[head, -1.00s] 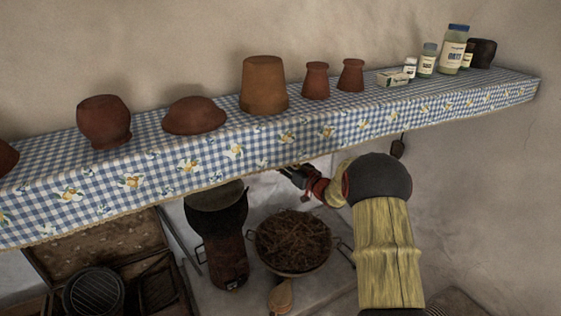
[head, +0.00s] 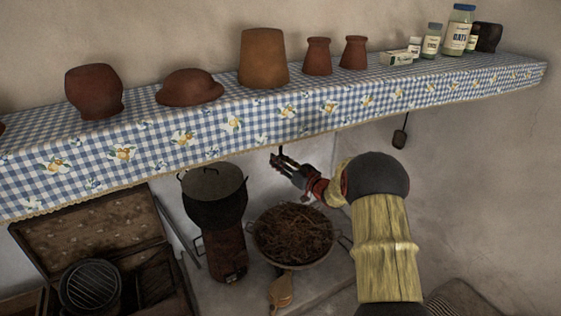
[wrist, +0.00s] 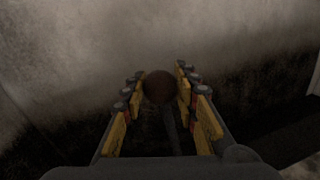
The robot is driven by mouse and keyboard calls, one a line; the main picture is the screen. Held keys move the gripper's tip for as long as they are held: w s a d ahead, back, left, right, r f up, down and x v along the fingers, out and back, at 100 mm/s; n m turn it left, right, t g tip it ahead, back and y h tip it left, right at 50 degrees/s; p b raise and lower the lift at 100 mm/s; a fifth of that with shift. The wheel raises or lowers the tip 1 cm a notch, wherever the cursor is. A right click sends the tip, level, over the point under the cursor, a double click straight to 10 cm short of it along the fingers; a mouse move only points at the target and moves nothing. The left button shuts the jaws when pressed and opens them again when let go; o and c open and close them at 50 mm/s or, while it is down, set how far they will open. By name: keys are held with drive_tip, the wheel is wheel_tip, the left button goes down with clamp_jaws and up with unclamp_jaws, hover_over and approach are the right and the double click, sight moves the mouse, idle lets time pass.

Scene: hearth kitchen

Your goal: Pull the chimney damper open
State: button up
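The chimney damper shows in the wrist view as a brown round knob (wrist: 159,86) with a thin dark rod running from it towards the camera. My gripper (wrist: 160,76) has one yellow-and-dark finger on each side of the knob. Narrow gaps seem to show beside it, and I cannot make out firm contact. In the head view my gripper (head: 277,160) is just below the shelf cloth, over the hearth. A short dark rod (head: 281,149) shows at its tips under the cloth edge; the knob itself is not clear there.
A shelf with a blue checked cloth (head: 200,150) runs above my gripper, bearing brown pots and jars. Below stand a dark lidded pot (head: 215,195) on a stove and a pan of twigs (head: 293,235). A dark utensil (head: 400,138) hangs at the right. An open case (head: 95,235) lies at left.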

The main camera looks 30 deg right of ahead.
drive_tip(key=o, duration=0.5)
drive_tip(key=shift+f, duration=0.2)
drive_tip(key=shift+c, duration=0.2)
drive_tip(key=shift+s, duration=0.15)
drive_tip(key=v, duration=1.1)
drive_tip(key=shift+s+d, duration=0.2)
drive_tip(key=shift+s, duration=0.15)
drive_tip(key=shift+f, duration=0.1)
